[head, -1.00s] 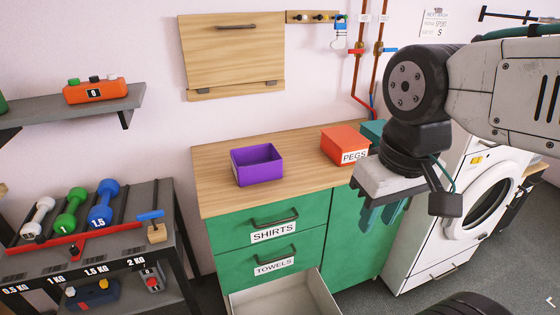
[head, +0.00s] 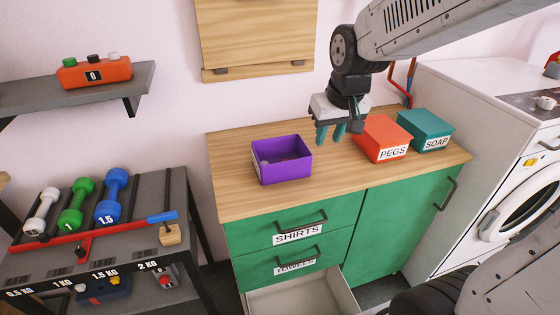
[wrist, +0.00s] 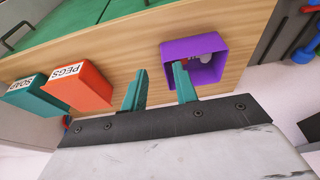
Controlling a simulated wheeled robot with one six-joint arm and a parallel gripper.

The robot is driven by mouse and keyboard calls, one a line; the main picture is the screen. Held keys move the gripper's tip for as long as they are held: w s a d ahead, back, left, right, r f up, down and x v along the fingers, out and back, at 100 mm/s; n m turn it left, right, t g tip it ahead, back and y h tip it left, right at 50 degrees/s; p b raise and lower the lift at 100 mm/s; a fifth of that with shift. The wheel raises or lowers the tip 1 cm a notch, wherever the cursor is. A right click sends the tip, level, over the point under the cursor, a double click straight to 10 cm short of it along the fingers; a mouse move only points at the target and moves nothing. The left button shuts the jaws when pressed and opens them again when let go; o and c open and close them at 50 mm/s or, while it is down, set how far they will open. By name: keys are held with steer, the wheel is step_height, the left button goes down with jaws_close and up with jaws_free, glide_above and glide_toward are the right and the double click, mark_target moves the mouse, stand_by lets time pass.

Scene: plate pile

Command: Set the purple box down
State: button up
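The purple box (head: 283,172) stands upright on the left part of the wooden counter top (head: 232,203), apart from the other boxes. It is open at the top, and the wrist view shows this purple box (wrist: 168,58) with small pale and reddish things inside, too small to name. My gripper (head: 330,136) is above the counter, to the right of the purple box and left of the red box. Its teal fingers point down, stand apart and hold nothing. In the wrist view my gripper (wrist: 161,70) has one fingertip close in front of the purple box's rim; I cannot tell if they touch.
A red PEGS box (head: 383,139) and a teal SOAP box (head: 426,130) stand to the right on the counter. A drawer (head: 302,297) below is pulled open. A dumbbell rack (head: 100,235) is at the left, a white washing machine (head: 500,110) at the right.

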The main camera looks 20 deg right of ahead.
steer(key=t, duration=0.1)
glide_above(305, 149)
steer(key=s, duration=0.3)
steer(key=f, duration=0.7)
steer(key=shift+w+d, duration=0.2)
steer(key=shift+w, duration=0.05)
steer(key=x, duration=0.7)
steer(key=shift+w+a+f, duration=0.1)
steer(key=shift+w, duration=0.1)
steer(key=shift+f, duration=0.2)
steer(key=shift+f, duration=0.25)
steer(key=shift+w, duration=0.1)
jaws_close()
